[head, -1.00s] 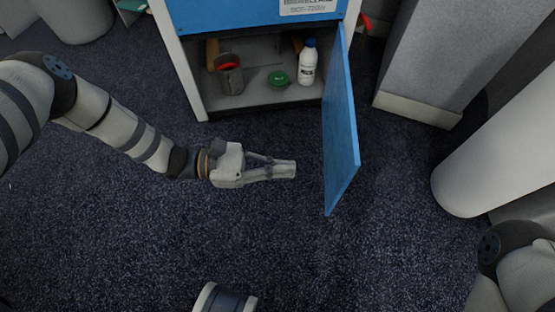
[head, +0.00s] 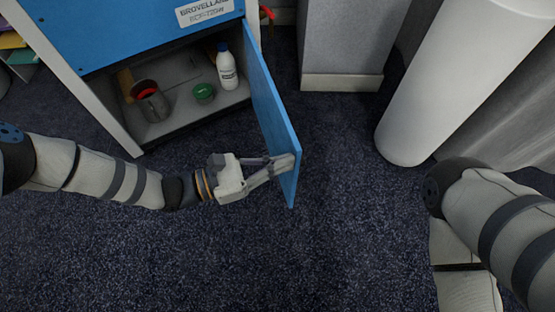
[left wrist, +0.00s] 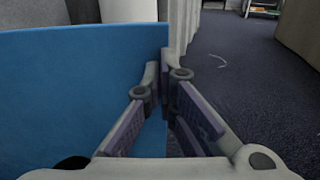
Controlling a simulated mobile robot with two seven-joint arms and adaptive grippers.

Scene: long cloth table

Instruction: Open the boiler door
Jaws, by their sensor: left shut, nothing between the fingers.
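The blue boiler door (head: 272,112) stands swung open on its right-hand hinge side, sticking out from the cabinet towards me. The boiler cabinet (head: 130,35) has a blue upper panel and an open lower compartment. My left gripper (head: 284,163) is shut and empty, its fingertips at the inner face of the door near its free end; I cannot tell whether they touch. In the left wrist view the door (left wrist: 75,90) fills the left side, close to the fingers (left wrist: 160,85). My right arm shows at the lower right of the head view, but its gripper is out of view.
Inside the compartment are a white bottle (head: 227,70), a green-lidded container (head: 204,93) and a dark cup (head: 149,102) with red inside. A grey block (head: 345,45) and a white cylinder (head: 440,90) stand to the right. Dark carpet is clear in front.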

